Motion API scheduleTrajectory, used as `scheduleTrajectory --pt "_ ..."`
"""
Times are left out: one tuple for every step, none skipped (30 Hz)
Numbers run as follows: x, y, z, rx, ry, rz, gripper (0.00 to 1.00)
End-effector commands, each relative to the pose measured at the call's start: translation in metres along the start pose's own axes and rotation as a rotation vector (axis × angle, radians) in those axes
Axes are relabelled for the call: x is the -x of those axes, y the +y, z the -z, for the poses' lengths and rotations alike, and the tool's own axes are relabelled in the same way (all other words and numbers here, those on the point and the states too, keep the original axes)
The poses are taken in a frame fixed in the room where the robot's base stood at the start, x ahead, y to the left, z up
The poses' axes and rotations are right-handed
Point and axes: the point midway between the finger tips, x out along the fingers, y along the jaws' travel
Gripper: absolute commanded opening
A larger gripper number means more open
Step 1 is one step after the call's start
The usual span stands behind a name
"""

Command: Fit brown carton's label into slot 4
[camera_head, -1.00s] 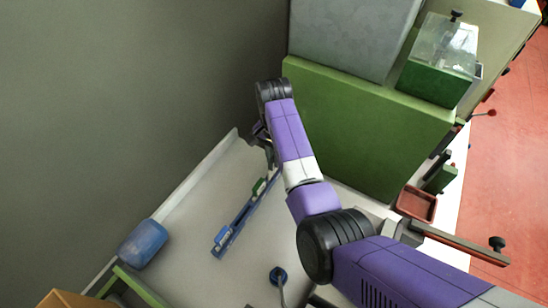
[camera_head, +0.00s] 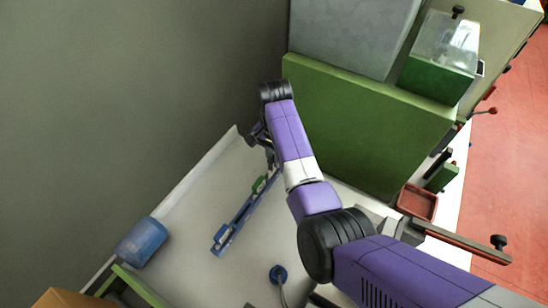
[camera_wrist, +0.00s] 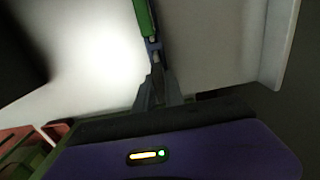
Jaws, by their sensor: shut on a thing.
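A blue rack (camera_head: 236,222) lies on the white tabletop (camera_head: 195,225) in the head view, with a green piece (camera_head: 259,184) at its upper part. I cannot tell whether the held part is a label or part of the rack. No slot number is readable. The brown carton may be the orange-brown box (camera_head: 70,298) at the bottom left.
A large green block (camera_head: 365,125) bounds the right.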

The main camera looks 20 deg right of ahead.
Motion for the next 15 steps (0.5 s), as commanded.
scheduleTrajectory --pt "-0.0012 0.0001 0.0000 0.000 0.000 0.000 0.00" --pt "-0.0016 0.0001 0.0000 0.000 0.000 0.000 0.00" --pt "-0.0022 0.0001 0.0000 0.000 0.000 0.000 0.00" --pt "-0.0026 0.0001 0.0000 0.000 0.000 0.000 0.00" --pt "-0.0030 0.0001 0.0000 0.000 0.000 0.000 0.00" --pt "-0.0036 0.0001 0.0000 0.000 0.000 0.000 0.00" --pt "-0.0040 0.0001 0.0000 0.000 0.000 0.000 0.00" --pt "-0.0044 0.0001 0.0000 0.000 0.000 0.000 0.00" --pt "-0.0049 0.0001 0.0000 0.000 0.000 0.000 0.00" --pt "-0.0053 0.0000 0.0000 0.000 0.000 0.000 0.00" --pt "-0.0058 0.0000 0.0000 0.000 0.000 0.000 0.00" --pt "-0.0063 0.0000 0.0000 0.000 0.000 0.000 0.00" --pt "-0.0067 0.0000 0.0000 0.000 0.000 0.000 0.00" --pt "-0.0071 0.0000 0.0001 0.000 0.000 0.000 0.00" --pt "-0.0077 0.0000 0.0001 0.000 0.000 0.000 0.00"
